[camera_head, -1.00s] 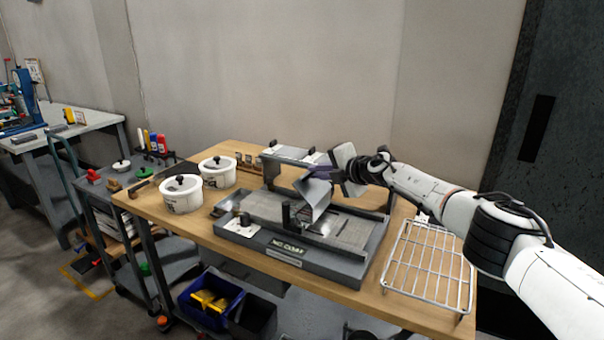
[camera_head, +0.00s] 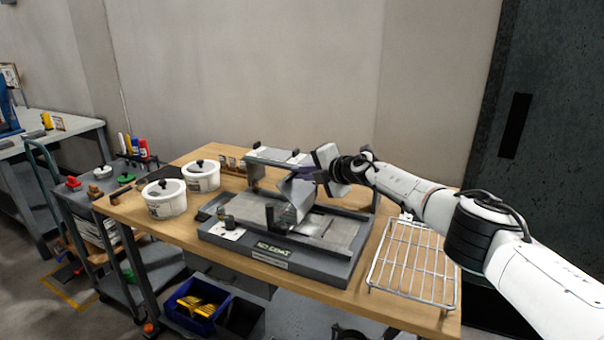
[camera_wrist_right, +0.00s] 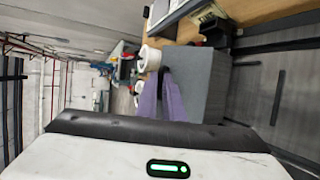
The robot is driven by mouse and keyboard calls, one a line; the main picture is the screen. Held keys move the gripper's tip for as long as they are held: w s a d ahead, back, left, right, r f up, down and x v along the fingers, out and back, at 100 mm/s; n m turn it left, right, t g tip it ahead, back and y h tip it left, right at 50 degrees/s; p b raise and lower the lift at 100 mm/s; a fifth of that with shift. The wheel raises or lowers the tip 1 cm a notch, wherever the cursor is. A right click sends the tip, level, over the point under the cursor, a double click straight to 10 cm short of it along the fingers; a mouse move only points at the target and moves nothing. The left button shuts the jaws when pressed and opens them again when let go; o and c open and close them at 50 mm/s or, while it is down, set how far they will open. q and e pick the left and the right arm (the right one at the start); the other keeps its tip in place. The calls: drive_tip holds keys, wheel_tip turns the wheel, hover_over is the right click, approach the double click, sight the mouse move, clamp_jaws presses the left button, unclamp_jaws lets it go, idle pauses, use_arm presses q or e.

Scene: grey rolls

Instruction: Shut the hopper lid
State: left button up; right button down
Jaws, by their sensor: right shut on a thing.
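A grey machine (camera_head: 275,255) with a label on its front stands on the wooden table. A tilted grey sheet-metal piece, seemingly the hopper lid (camera_head: 294,194), stands above its bed; I cannot clearly tell lid from hopper body. My right gripper (camera_head: 303,169) reaches in from the right, its purple fingers shut at the upper part of this piece. In the right wrist view the purple fingers (camera_wrist_right: 162,97) lie against a large flat grey face (camera_wrist_right: 196,85). The exact grip point is hidden. My left gripper is not in view.
Two white lidded pots (camera_head: 165,198) stand left of the machine. A wire rack (camera_head: 412,265) lies on the table to its right, below my right arm. A pale raised bar (camera_head: 278,156) spans the machine's back. A cart with small items stands at the left.

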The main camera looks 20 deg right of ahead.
drive_tip(key=shift+w+r, duration=0.1)
drive_tip(key=shift+r, duration=0.25)
drive_tip(key=c, duration=1.9)
unclamp_jaws()
drive_tip(key=shift+f, duration=0.15)
drive_tip(key=shift+d, duration=0.1)
drive_tip(key=p+v, duration=0.2)
drive_tip(key=v, duration=0.8)
drive_tip(key=shift+s, duration=0.25)
